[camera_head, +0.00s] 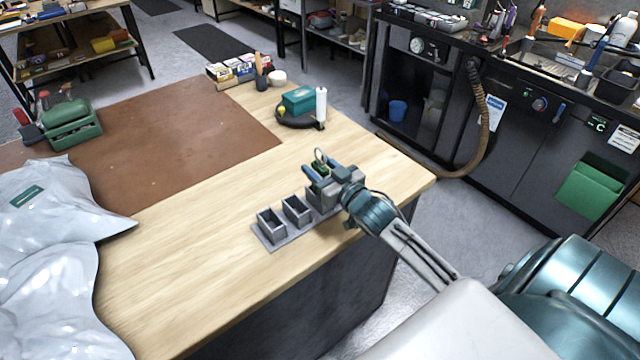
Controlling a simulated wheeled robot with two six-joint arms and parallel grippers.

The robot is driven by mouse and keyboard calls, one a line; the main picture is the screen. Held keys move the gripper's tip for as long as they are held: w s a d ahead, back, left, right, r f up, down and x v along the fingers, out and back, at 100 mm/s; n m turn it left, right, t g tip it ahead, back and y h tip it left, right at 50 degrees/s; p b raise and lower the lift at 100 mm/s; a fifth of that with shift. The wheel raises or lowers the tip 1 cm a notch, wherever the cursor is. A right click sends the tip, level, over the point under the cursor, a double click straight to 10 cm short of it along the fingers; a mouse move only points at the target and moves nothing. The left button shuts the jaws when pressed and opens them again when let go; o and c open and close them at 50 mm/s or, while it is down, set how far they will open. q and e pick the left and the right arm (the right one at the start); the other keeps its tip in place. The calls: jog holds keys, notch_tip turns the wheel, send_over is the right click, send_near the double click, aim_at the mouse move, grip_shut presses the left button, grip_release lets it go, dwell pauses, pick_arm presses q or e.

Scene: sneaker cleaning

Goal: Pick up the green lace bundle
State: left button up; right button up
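My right gripper (318,178) is over the far right end of a small grey tray (270,245) on the wooden table. A small dark green thing with a thin loop on top, likely the green lace bundle (322,168), shows between or just behind its fingers. I cannot tell whether the fingers are closed on it or only around it. The tray has a row of square grey cups. The two nearer cups (271,226) look empty, and the one at the far right is partly hidden by the gripper. My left gripper is not in view.
A brown mat (190,140) covers the far left of the table. Grey-white plastic bags (45,270) lie at the left edge. Small boxes (240,68) stand at the back. The wood left of the cups is clear.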

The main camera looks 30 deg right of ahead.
grip_shut()
